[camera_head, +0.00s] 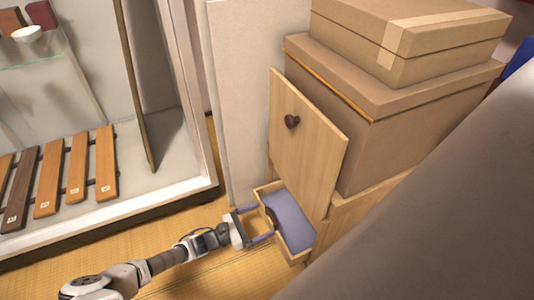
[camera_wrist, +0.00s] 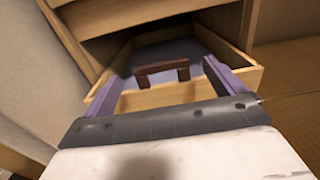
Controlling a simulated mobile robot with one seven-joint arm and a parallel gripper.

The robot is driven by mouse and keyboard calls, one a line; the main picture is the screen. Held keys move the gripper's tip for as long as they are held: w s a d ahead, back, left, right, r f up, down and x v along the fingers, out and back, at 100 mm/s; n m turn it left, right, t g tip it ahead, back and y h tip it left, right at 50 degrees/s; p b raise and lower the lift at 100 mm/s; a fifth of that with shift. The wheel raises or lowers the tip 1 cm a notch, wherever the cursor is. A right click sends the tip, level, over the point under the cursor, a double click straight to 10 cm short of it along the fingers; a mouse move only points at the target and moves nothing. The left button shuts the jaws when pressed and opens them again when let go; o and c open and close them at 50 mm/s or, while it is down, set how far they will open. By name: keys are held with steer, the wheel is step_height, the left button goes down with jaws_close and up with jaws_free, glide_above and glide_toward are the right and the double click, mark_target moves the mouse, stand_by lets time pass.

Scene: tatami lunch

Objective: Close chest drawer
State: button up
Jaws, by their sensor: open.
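The small wooden chest (camera_head: 345,207) stands low under cardboard boxes. Its low drawer (camera_head: 300,251) is pulled out, with a blue-purple inside surface. In the wrist view the drawer's pale wooden rim (camera_wrist: 246,72) shows, with a dark opening above and behind it. A dark brown handle-like piece (camera_wrist: 162,70) lies between my fingers at the drawer's near side. My gripper (camera_head: 256,223) is open, its two purple fingers at the near side of the drawer. The wrist view shows the fingers (camera_wrist: 163,75) spread apart. I cannot tell whether they touch the drawer.
A wooden panel with a round dark knob (camera_head: 292,121) stands above the drawer. Cardboard boxes (camera_head: 395,110) are stacked behind it. A display case with wooden slats (camera_head: 75,165) stands at the left. Tatami floor (camera_head: 190,218) is clear between the case and the chest.

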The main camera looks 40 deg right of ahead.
mark_target(270, 216)
steer(key=shift+x, duration=1.65)
steer(key=c, duration=1.4)
steer(key=b+x, duration=0.1)
steer(key=x, duration=0.8)
steer(key=shift+w+d+r+b, duration=0.1)
steer(key=shift+w+b, duration=0.05)
steer(key=shift+b, duration=0.15)
steer(key=o, duration=1.4)
steer(key=shift+d, duration=0.15)
